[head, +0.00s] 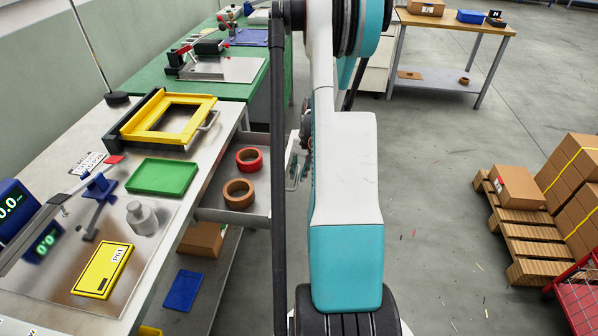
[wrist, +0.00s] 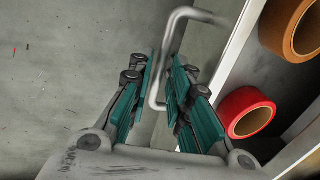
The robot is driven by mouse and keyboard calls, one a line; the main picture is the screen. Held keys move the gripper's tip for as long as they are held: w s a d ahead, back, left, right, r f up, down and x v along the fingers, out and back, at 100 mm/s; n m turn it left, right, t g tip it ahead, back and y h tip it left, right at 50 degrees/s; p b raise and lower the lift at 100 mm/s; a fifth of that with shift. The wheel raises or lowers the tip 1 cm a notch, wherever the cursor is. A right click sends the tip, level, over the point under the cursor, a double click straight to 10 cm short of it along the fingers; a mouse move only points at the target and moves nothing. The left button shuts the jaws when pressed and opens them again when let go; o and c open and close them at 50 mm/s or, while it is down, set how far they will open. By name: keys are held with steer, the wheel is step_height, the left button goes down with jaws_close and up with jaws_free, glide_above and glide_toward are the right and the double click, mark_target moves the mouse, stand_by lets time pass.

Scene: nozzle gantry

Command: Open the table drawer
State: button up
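The table drawer (head: 258,203) is pulled out from under the grey worktable, and its inside shows in the head view. Its bent metal handle (head: 291,168) is at the drawer front, beside my arm. In the wrist view the handle (wrist: 157,82) passes between the two teal finger pads of my gripper (wrist: 163,75). The pads stand apart on either side of the bar, with narrow gaps showing, so the gripper looks open around it. In the head view my arm hides most of the gripper.
A red tape roll (head: 249,160) and a brown tape roll (head: 238,193) lie in the drawer. A green tray (head: 162,177) and a yellow frame (head: 204,106) are on the worktable. A pallet with boxes (head: 527,226) stands at the right. The floor between is mostly clear.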

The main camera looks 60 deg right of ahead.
step_height(320, 180, up, 12)
steer(key=s, duration=0.2)
steer(key=shift+d+f, duration=0.25)
steer(key=shift+d, duration=0.15)
steer(key=shift+s, duration=0.1)
